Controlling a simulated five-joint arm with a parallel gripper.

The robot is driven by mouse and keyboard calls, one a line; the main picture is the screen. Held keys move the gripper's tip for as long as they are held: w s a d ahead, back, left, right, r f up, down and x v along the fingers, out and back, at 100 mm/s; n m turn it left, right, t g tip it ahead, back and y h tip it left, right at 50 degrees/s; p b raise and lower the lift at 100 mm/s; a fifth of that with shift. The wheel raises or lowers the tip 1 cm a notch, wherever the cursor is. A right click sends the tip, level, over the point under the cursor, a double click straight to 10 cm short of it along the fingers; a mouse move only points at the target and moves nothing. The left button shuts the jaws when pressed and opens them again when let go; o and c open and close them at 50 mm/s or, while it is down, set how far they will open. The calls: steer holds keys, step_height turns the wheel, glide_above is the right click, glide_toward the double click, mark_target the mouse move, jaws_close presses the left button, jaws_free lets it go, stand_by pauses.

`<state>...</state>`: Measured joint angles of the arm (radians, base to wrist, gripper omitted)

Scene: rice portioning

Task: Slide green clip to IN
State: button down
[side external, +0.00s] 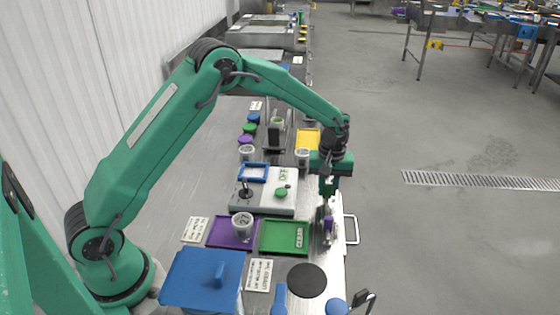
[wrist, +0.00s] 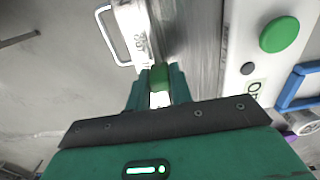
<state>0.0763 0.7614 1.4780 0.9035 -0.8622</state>
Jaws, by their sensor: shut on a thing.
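My gripper (side external: 328,192) points down at the right edge of the metal table in the side view. In the wrist view its fingers (wrist: 159,90) are shut on the green clip (wrist: 160,77), which shows as a small green block between them. In the wrist view a pale strip with dark lettering (wrist: 138,34) runs away from the clip along the table edge. The lettering is too small to read for certain. In the side view the clip and strip are largely hidden or too small to make out.
A white control box (side external: 262,200) with a green button (side external: 281,192) stands left of my gripper. A purple tray (side external: 219,240), a green tray (side external: 270,247) and a purple item (side external: 329,226) lie nearer the camera. A metal handle (side external: 351,230) juts from the table edge.

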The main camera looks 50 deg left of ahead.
steer(key=shift+w+a, duration=0.35)
steer(key=c, duration=1.3)
jaws_free()
steer(key=shift+o, duration=0.3)
steer(key=shift+r, duration=0.2)
step_height(320, 180, up, 7)
steer(key=shift+r, duration=0.25)
